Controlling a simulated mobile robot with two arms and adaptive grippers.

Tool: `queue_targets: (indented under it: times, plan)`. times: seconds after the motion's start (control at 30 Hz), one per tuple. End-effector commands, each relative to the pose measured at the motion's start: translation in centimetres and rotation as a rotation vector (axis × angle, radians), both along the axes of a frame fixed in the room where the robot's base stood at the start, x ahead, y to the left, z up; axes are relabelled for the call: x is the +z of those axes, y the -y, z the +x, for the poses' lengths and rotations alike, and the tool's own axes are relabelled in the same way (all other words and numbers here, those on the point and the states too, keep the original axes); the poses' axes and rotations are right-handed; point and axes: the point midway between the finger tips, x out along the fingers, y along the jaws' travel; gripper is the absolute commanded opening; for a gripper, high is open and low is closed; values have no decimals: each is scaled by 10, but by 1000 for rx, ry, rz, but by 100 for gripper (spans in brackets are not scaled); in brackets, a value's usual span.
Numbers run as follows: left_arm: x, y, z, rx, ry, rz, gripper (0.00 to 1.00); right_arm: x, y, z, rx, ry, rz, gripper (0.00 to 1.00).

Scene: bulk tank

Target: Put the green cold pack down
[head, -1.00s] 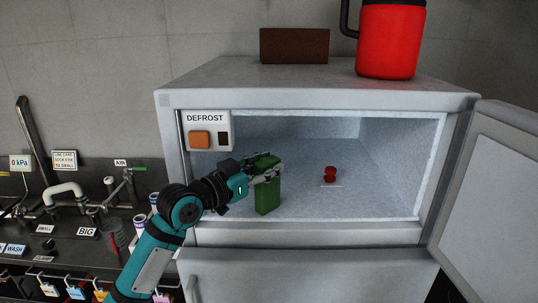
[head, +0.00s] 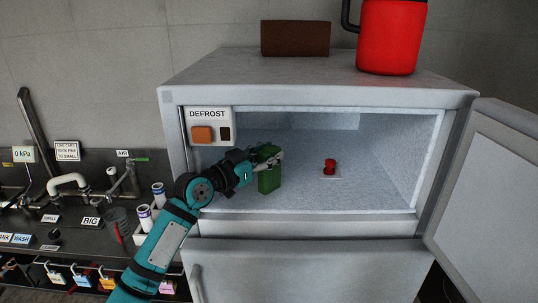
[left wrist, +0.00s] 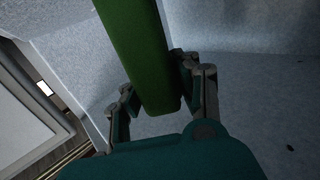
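The green cold pack (head: 269,181) is a green block standing upright inside the open freezer compartment (head: 390,195), towards its left side. My left gripper (head: 266,156) reaches in from the left and has its fingers around the pack's upper part. In the left wrist view the pack (left wrist: 142,50) lies between the two fingers of the gripper (left wrist: 160,95). Whether the pack's bottom touches the compartment floor I cannot tell for sure. My right gripper is not in view.
A small red object (head: 330,166) sits on the compartment floor to the right. The DEFROST panel (head: 209,127) hangs at the upper left of the opening. The freezer door (head: 490,190) stands open at right. A red jug (head: 388,38) and a brown box (head: 295,39) stand on top.

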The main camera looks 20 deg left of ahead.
Motion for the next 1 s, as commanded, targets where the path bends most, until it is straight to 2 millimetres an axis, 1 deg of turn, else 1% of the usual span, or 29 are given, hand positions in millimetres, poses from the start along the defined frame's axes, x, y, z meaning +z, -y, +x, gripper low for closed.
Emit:
queue_targets:
  times: [0.03, 0.17, 0.4, 0.5, 0.53, 0.67, 0.9, 1.0]
  plan:
    - [0, 0, 0, 0, -2, 1, 37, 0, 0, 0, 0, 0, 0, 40]
    - [0, 0, 0, 0, -2, 1, 54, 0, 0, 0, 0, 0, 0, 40]
    - [0, 0, 0, 0, -2, 1, 54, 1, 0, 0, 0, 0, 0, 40]
    - [6, 0, 0, 0, -1, 0, 54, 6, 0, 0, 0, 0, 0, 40]
    - [2, -2, -2, 0, -2, 1, 54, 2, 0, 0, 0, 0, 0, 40]
    - [-2, -12, -20, 1, -1, 5, 54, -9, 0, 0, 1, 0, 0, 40]
    - [-2, -38, -67, 2, 0, 6, 54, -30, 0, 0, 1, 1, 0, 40]
    - [-2, -46, -83, 0, -2, 7, 54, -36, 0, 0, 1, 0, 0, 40]
